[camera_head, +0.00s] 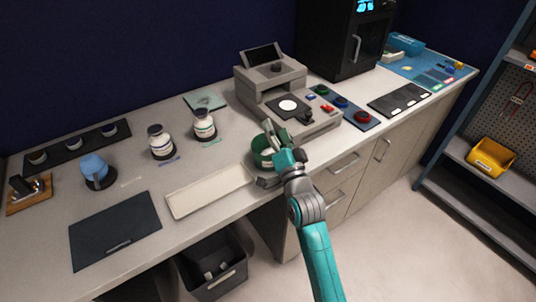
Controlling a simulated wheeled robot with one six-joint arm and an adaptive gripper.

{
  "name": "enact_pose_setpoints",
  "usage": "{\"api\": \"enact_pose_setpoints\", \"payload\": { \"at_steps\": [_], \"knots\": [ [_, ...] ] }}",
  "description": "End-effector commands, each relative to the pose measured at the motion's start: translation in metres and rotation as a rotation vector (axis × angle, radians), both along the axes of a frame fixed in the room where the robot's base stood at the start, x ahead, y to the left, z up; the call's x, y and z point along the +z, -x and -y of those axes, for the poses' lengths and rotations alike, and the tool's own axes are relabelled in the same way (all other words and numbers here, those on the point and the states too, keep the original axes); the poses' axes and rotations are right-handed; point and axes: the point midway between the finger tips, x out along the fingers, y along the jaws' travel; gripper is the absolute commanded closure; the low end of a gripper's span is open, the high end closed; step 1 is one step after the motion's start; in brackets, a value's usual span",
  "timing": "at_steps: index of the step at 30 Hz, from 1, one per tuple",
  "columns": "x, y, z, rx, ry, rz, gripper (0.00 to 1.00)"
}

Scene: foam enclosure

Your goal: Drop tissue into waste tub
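A small round green tub (263,153) stands near the counter's front edge, partly hidden by my gripper. My gripper (266,157) is at this tub, its two fingers spread apart, one on the far side and one on the near side. I cannot tell whether they touch it. No tissue shows clearly between the fingers, and the tub's inside is mostly hidden. A dark grey bin (238,249) with a pale label stands below the counter.
A long pale tray (210,193) and a dark mat (115,230) lie left of my gripper. Two white jars (160,145) stand behind. A grey machine (272,85) stands just behind the tub. A blue cup (94,168) is at the left.

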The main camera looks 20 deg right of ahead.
Motion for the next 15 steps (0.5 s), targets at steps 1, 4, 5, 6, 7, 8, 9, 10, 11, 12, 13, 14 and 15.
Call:
{"api": "enact_pose_setpoints", "payload": {
  "at_steps": [1, 4, 5, 6, 7, 8, 9, 10, 11, 12, 13, 14, 15],
  "knots": [
    [0.000, 0.000, 0.000, 0.000, 0.000, 0.000, 0.27],
    [0.000, 0.000, 0.000, 0.000, 0.000, 0.000, 0.27],
    [0.000, 0.000, 0.000, 0.000, 0.000, 0.000, 0.27],
    [0.000, 0.001, 0.000, 0.000, 0.000, 0.000, 0.27],
    [-0.001, 0.002, 0.000, 0.000, 0.000, 0.000, 0.27],
    [-0.002, 0.004, 0.000, 0.000, 0.000, -0.001, 0.27],
    [-0.003, 0.007, 0.000, 0.000, 0.000, -0.001, 0.27],
    [-0.004, 0.010, 0.000, 0.000, 0.000, -0.001, 0.27],
    [-0.004, 0.013, 0.000, -0.001, 0.000, -0.001, 0.27],
    [-0.006, 0.018, 0.001, 0.000, 0.000, -0.001, 0.27],
    [-0.008, 0.022, 0.001, -0.001, 0.001, -0.002, 0.27],
    [-0.009, 0.027, 0.001, 0.000, 0.001, -0.001, 0.27],
    [-0.011, 0.034, 0.001, -0.001, 0.001, -0.002, 0.27]
  ]
}}
